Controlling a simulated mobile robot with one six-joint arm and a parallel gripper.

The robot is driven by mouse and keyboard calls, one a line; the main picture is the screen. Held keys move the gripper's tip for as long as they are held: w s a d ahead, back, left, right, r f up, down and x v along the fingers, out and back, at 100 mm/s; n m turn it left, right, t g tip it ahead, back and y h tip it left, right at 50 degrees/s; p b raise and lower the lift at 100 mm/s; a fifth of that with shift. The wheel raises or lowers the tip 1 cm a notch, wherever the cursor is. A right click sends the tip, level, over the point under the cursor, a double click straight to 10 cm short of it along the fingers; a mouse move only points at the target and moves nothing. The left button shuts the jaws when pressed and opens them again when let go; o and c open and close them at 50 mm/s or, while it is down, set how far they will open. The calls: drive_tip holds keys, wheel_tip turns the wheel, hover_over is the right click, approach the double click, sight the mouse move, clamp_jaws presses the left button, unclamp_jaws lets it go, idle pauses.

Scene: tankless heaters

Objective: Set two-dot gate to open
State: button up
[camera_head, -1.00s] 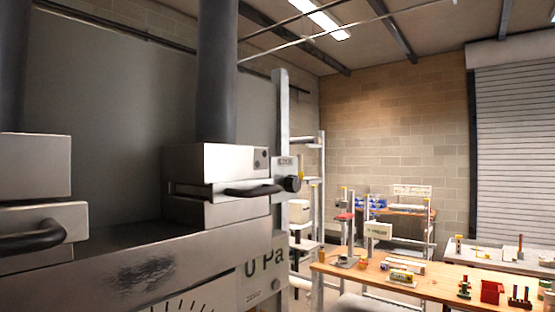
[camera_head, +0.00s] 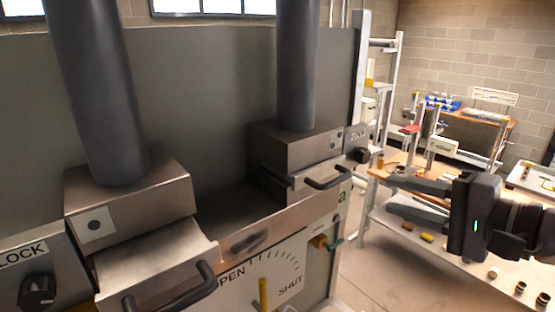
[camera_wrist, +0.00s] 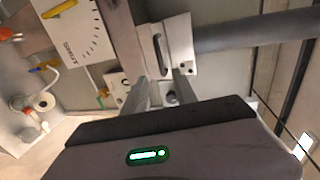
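The two-dot gate (camera_head: 315,177) is a metal slide with a black bar handle (camera_head: 328,178), under a box (camera_head: 300,150) whose small plate bears two dots. A dark pipe rises from the box. The gate's front sticks out a little; how far it is open I cannot tell. My gripper (camera_head: 384,188) is right of the handle, fingers pointing left, apart and empty. In the wrist view the handle (camera_wrist: 160,55) shows just beyond the gap between my fingertips (camera_wrist: 160,82), not touched as far as I can see.
A one-dot gate (camera_head: 150,270) with its own handle juts out at left. A lock knob (camera_head: 361,155) sits right of the two-dot gate. A cluttered wooden bench (camera_head: 400,160) stands behind at right.

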sight(340, 182)
drive_tip(key=x, duration=0.3)
drive_tip(key=p+x, duration=0.1)
drive_tip(key=x, duration=0.3)
drive_tip(key=a+p+x, duration=0.1)
drive_tip(key=x, duration=0.2)
drive_tip(key=shift+s+a+r, duration=0.1)
drive_tip(key=shift+s+r, duration=0.1)
drive_tip(key=w, duration=0.2)
drive_tip(key=w+f, duration=0.1)
drive_tip(key=shift+a, duration=0.35)
drive_tip(key=shift+s+a, duration=0.1)
drive_tip(key=shift+a, duration=0.25)
drive_tip(key=shift+d, duration=0.15)
clamp_jaws()
